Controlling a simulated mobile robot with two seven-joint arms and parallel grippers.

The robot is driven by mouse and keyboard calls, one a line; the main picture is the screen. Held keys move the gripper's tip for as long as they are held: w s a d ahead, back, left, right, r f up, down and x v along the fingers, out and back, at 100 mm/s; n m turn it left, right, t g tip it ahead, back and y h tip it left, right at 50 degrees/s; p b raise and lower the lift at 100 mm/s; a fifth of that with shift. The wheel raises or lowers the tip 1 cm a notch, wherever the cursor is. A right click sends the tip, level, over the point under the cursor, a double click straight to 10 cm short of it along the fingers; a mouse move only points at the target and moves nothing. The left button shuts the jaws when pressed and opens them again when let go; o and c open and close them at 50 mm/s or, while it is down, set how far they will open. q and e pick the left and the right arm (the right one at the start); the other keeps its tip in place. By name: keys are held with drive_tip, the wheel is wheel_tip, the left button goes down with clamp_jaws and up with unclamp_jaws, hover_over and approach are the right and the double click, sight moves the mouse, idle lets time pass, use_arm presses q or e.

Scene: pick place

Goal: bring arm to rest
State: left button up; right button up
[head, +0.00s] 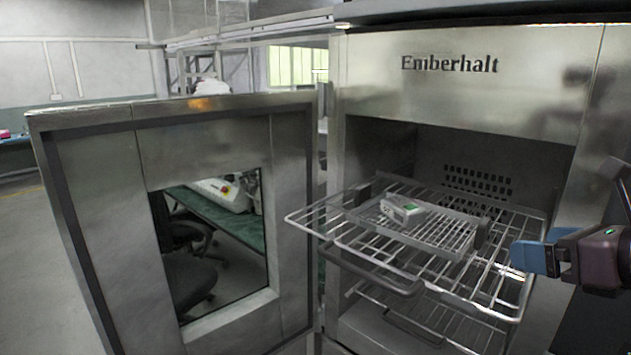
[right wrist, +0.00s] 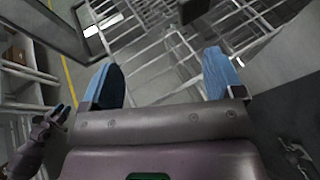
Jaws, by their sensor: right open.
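My right gripper (head: 535,258) is at the right edge of the head view, beside the pulled-out wire racks (head: 470,290). Its blue fingers stand apart with nothing between them in the right wrist view (right wrist: 163,78).
The steel oven (head: 460,90) marked Emberhalt stands open, its windowed door (head: 90,190) swung out to the left. The racks jut out of its chamber. Bare floor (head: 25,260) shows at the far left.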

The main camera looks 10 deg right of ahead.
drive_tip(key=s+d+f+m+g+h, duration=0.25)
drive_tip(key=s+d+f+m, duration=0.2)
drive_tip(key=f+m, duration=0.65)
drive_tip(key=s+d+f+m+g+h, duration=0.1)
drive_tip(key=s+d+f+m+h, duration=0.35)
drive_tip(key=f+m, duration=0.6)
drive_tip(key=s+a+f+m+g+y, duration=0.1)
drive_tip(key=s+a+f+m+g, duration=0.25)
drive_tip(key=a+f+m, duration=0.45)
drive_tip(key=s+a+f+m+g+y, duration=0.1)
drive_tip(key=s+a+f+m+g, duration=0.1)
drive_tip(key=s+a+f+m, duration=0.55)
use_arm(q)
drive_tip(key=w+f+b, duration=0.1)
drive_tip(key=b, duration=0.1)
drive_tip(key=shift+f+b, duration=0.2)
drive_tip(key=shift+b, duration=0.15)
use_arm(e)
drive_tip(key=w+a+f+t, duration=0.2)
drive_tip(key=w+f+t, duration=0.5)
drive_tip(key=w+f, duration=0.3)
drive_tip(key=shift+a+f+m+t+y, duration=0.25)
drive_tip(key=shift+f+m+t+y, duration=0.15)
drive_tip(key=shift+f, duration=0.2)
use_arm(q)
drive_tip(key=shift+w, duration=0.1)
use_arm(e)
drive_tip(key=shift+c, duration=0.5)
